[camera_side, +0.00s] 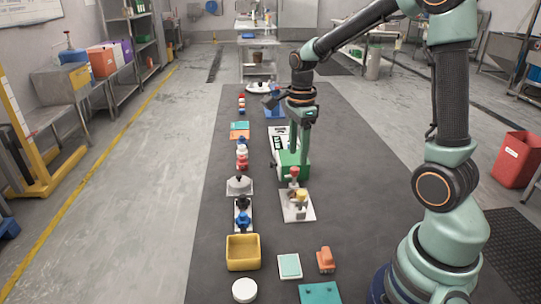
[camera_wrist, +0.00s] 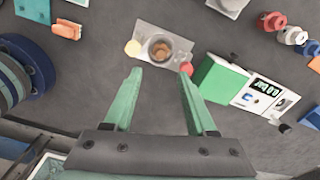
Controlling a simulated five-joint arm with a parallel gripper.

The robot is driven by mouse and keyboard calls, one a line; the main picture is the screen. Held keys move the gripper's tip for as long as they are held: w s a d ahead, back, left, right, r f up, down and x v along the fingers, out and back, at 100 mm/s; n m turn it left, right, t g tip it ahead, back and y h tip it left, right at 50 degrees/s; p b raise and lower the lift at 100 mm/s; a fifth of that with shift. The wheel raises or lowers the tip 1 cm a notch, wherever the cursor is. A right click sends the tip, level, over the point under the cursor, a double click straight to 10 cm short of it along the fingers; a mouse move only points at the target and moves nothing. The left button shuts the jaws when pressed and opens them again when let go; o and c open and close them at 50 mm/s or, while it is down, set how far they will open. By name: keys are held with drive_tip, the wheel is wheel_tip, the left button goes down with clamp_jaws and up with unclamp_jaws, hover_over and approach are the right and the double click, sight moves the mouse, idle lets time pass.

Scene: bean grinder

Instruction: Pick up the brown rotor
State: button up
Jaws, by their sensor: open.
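The brown rotor (camera_wrist: 160,48) appears as a small brown piece inside a round metal cup on a light grey plate (camera_wrist: 143,36) in the wrist view. The same plate (camera_side: 297,213) is in the side view, with a red knob and a pale yellow knob standing up from it; the rotor is not clearly visible there. My gripper (camera_wrist: 160,73) is open and empty, its two green fingers pointing toward the plate. In the side view my gripper (camera_side: 298,152) hangs pointing down, above and behind the plate. The rotor lies ahead of the fingertips, roughly centred between them.
A green and white device with a display (camera_wrist: 255,89) stands close to the right of the plate in the wrist view. An orange block (camera_side: 326,260), a yellow bin (camera_side: 243,253) and a white round lid (camera_side: 244,290) lie nearer the side camera.

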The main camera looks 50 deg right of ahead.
wheel_tip(320, 180, down, 7)
drive_tip(key=shift+r, duration=0.15)
drive_tip(key=shift+d+f, duration=0.2)
drive_tip(key=shift+f, duration=1.2)
drive_tip(key=shift+d+f, duration=0.15)
drive_tip(key=shift+f, duration=1.2)
clamp_jaws()
